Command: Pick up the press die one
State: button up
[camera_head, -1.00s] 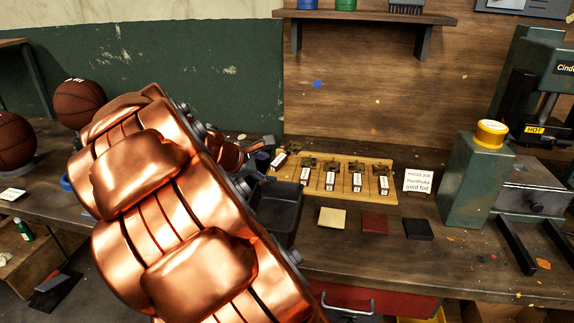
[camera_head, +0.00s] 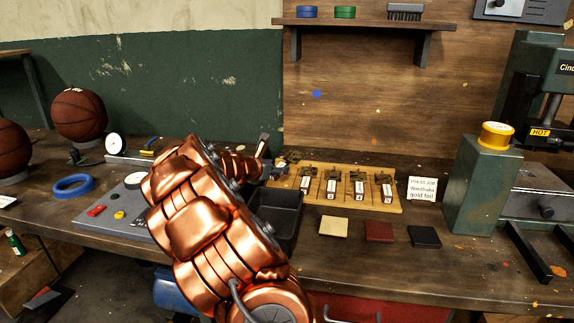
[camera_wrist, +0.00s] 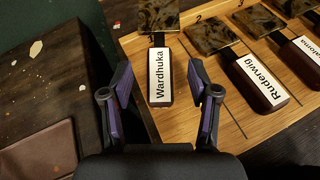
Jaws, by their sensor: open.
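The press die labelled Wardhuka (camera_wrist: 160,82) has a dark handle with a white label and a mottled plate at its far end. In the wrist view it lies over the left end of the wooden rack, at a different angle from its neighbours. My gripper (camera_wrist: 160,95) is open, with one finger on each side of the Wardhuka handle; I see gaps on both sides. In the head view my gripper (camera_head: 270,163) is at the rack's left end and hides most of this die. Whether the die rests flat is unclear.
The wooden rack (camera_head: 398,207) holds more labelled dies, including Ruderwig (camera_wrist: 258,78), close on the right. A black tray (camera_head: 289,238) stands in front. Basketballs stand left.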

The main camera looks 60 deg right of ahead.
aim_at(282, 164)
jog(key=x, duration=0.3)
jog(key=shift+d+f, duration=0.1)
jog(key=shift+f, duration=0.15)
jog(key=shift+d+f, duration=0.2)
jog(key=shift+d, duration=0.4)
grip_shut()
